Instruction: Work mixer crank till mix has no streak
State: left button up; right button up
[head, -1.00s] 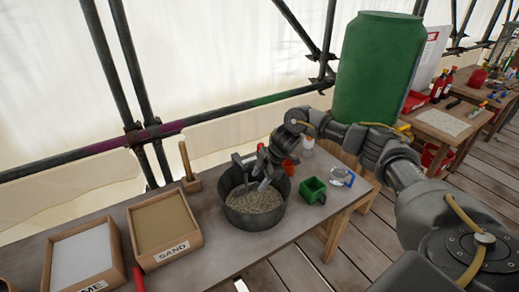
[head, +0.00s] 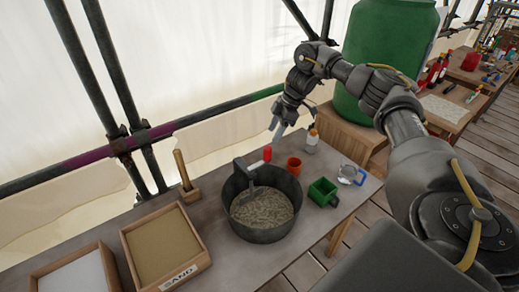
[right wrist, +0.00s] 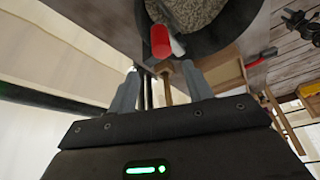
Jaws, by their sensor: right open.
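The mixer is a dark round tub (head: 240,225) on the table, holding a grey-beige, grainy mix (head: 262,208). I make out no clear streak at this size. A grey crank (head: 243,175) rises from the tub and ends in a red handle (head: 267,153) near the far rim. My right gripper (head: 277,133) is open and empty, above and beyond the red handle, apart from it. In the right wrist view the red handle (right wrist: 160,42) shows ahead of my open right gripper (right wrist: 160,88), with the mix (right wrist: 190,12) behind. My left gripper is not in view.
A sand box (head: 165,245) and a white-filled box (head: 75,275) stand left of the tub. A wooden-handled tool (head: 184,175) stands behind. An orange cup (head: 294,166), white bottle (head: 312,140), green container (head: 322,192) and clear jug (head: 350,174) stand to the right.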

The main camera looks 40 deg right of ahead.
aim_at(268, 147)
jog(key=x, duration=0.3)
jog(key=b+x, duration=0.1)
jog(key=x, duration=0.1)
jog(key=shift+s+f, duration=0.35)
jog(key=shift+f, duration=0.05)
jog(key=p+x, duration=0.1)
jog(key=x, duration=0.2)
jog(key=shift+w+a+f, duration=0.2)
jog(key=shift+a+f, duration=0.15)
jog(key=shift+f, duration=0.35)
jog(key=shift+w+f, duration=0.1)
jog(key=shift+f, duration=0.05)
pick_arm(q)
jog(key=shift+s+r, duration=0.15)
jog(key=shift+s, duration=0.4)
pick_arm(e)
grip_shut()
